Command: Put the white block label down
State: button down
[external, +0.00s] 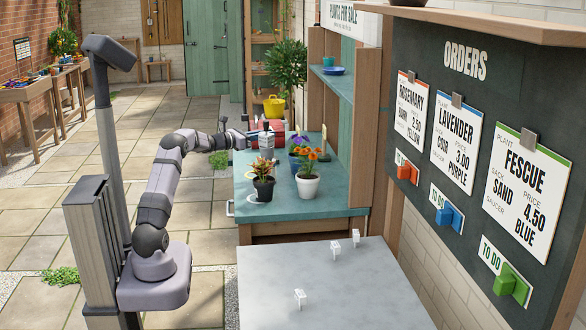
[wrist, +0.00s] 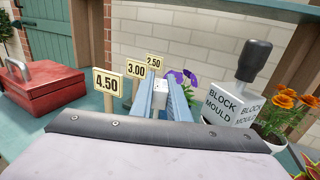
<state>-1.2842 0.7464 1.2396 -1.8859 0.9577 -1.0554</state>
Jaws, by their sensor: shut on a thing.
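A white block label (wrist: 156,77) shows between the fingertips of my gripper (wrist: 160,84) in the wrist view. The gripper is shut on it, and the fingers hide most of its sides. In the external view my gripper (external: 248,136) is over the far part of the green potting bench (external: 225,208), left of the block mould. The label itself is too small to make out there. Whether it touches the bench cannot be told.
Price signs (wrist: 107,82) stand left of the fingers, with a red toolbox (wrist: 48,90) further left. The white block mould (wrist: 228,109) is close on the right. Flower pots (external: 307,186) stand nearer on the bench. Small white pieces (external: 300,297) are on the grey table.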

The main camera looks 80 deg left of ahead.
jog(key=shift+f, duration=5.95)
jog(key=shift+f, duration=0.15)
jog(key=c, duration=2.1)
grip_release()
jog(key=shift+f, duration=0.1)
jog(key=o, duration=0.4)
jog(key=shift+r+p, duration=0.3)
jog(key=b, duration=0.2)
send_over(240, 180)
jog(key=shift+a, duration=0.25)
